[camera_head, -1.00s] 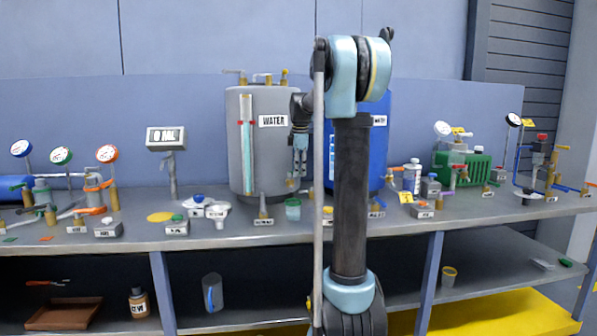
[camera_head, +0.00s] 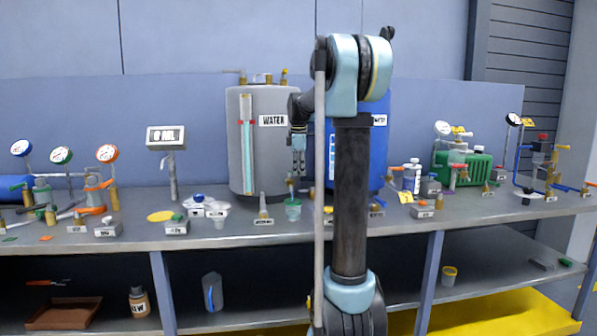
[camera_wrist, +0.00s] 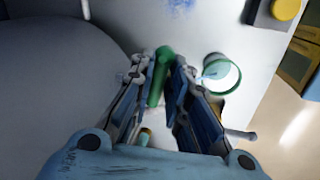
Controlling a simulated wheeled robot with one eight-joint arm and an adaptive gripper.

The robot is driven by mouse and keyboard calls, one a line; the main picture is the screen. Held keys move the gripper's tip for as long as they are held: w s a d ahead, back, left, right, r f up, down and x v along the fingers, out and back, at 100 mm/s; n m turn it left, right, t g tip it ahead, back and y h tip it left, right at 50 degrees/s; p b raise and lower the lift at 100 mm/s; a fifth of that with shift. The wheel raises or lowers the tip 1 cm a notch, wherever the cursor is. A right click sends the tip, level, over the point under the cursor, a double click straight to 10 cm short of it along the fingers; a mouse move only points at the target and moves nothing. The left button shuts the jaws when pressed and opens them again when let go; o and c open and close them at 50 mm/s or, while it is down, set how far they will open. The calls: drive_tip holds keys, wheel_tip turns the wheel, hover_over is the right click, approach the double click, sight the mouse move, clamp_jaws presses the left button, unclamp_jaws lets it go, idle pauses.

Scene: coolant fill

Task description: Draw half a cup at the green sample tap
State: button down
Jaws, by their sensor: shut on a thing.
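The green sample tap shows its green handle (camera_wrist: 161,72) between my fingers in the wrist view. My gripper (camera_head: 298,172) points down in front of the tanks, and in the wrist view (camera_wrist: 165,62) its fingers are shut on the green handle. A clear cup with a green rim (camera_head: 292,210) stands upright on the bench below my gripper. In the wrist view the cup (camera_wrist: 221,73) sits just right of the fingers, apart from them. A pale blue streak shows at its mouth; I cannot read its fill level.
The grey water tank (camera_head: 262,165) stands behind and left of my gripper, the blue tank (camera_head: 376,160) behind my arm. A white funnel (camera_head: 218,210) and small labelled blocks (camera_head: 177,226) stand left of the cup. A display (camera_head: 166,137) stands further left.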

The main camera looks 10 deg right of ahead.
drive_tip(key=shift+m, duration=0.4)
drive_tip(key=c, duration=1.6)
unclamp_jaws()
drive_tip(key=shift+o, duration=0.2)
drive_tip(key=shift+r, duration=0.1)
wheel_tip(320, 180, up, 12)
drive_tip(key=s, duration=0.2)
drive_tip(key=shift+s+a+f, duration=0.15)
drive_tip(key=shift+a+f, duration=0.1)
drive_tip(key=shift+a, duration=0.05)
